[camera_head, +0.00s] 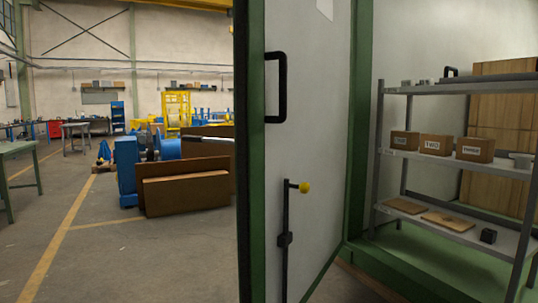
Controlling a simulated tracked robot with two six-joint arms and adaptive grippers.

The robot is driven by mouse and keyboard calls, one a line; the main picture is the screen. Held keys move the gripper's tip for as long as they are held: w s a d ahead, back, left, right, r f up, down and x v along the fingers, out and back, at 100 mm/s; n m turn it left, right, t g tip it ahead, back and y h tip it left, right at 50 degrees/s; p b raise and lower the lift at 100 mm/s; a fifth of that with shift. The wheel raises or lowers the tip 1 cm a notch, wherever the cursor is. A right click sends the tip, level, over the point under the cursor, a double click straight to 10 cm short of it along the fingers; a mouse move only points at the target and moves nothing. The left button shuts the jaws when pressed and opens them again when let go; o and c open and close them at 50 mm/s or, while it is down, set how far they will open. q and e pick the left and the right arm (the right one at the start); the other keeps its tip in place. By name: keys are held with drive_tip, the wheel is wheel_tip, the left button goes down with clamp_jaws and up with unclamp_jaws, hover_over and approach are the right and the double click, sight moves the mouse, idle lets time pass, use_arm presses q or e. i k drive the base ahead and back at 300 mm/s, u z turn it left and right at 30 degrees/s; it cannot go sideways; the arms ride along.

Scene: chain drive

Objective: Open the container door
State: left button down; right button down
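The container door (312,95) is a white panel with a green frame. It stands swung open in the middle of the view, its near edge toward me, and the container's inside shows to its right. A black pull handle (282,90) sits high on the door. A black latch bar (286,235) with a yellow knob (304,187) sits lower on it. Neither of my grippers is in view.
Inside the container a grey shelf rack (378,150) holds small cardboard boxes (436,145) and flat boards. A wooden panel (500,125) stands behind it. Left of the door are brown boards (187,193), a blue machine (127,165), a green table (22,148) and open floor.

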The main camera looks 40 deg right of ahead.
sight(293, 59)
drive_tip(key=z, duration=0.3)
drive_tip(key=i, duration=1.05)
drive_tip(key=z, duration=1.05)
drive_tip(key=i, duration=0.45)
drive_tip(key=z, duration=0.1)
drive_tip(key=k, duration=0.9)
drive_tip(key=z, duration=0.2)
drive_tip(key=i, duration=0.9)
drive_tip(key=u, duration=0.1)
